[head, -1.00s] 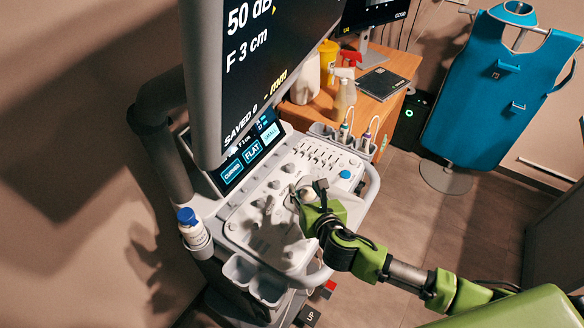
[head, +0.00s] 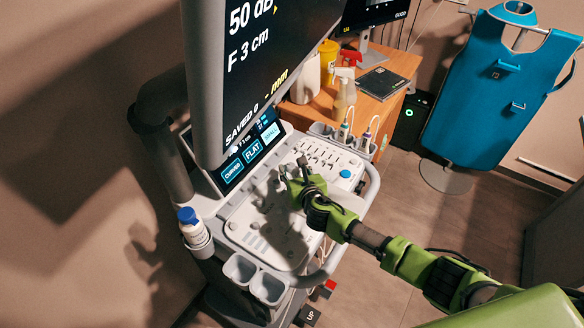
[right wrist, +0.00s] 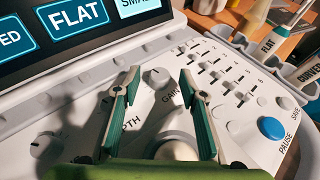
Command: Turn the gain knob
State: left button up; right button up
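The gain knob (right wrist: 157,77) is a round pale knob on the white ultrasound console (head: 245,235), with the partly covered label "GAIN" just below it in the right wrist view. My right gripper (right wrist: 160,74) is open, with one green-padded finger on each side of the knob. I see gaps between the fingers and the knob, and cannot tell how high the fingertips are above the panel. In the head view my right gripper (head: 293,167) is over the upper part of the console and hides the knob. My left gripper is not in view.
Another knob (right wrist: 47,145) lies to the left. A row of sliders (right wrist: 225,75) and the blue pause button (right wrist: 272,128) lie to the right. A large pale ball (right wrist: 178,150) is below. The touch screen (head: 250,152) and large monitor (head: 265,60) rise behind.

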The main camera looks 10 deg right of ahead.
jog(key=shift+x, duration=0.85)
grip_shut()
jog(key=shift+a+m+h, duration=0.15)
jog(key=shift+m+h, duration=0.15)
jog(key=shift+h, duration=0.1)
jog(key=m+h, duration=0.1)
jog(key=m+h+b, duration=0.1)
jog(key=shift+a+f+h, duration=0.1)
jog(key=shift+a+h, duration=0.1)
jog(key=shift+h, duration=0.2)
jog(key=shift+m+g+h+b, duration=0.6)
jog(key=shift+m+h+b, duration=0.3)
jog(key=shift+m+h, duration=0.65)
jog(key=shift+m, duration=0.25)
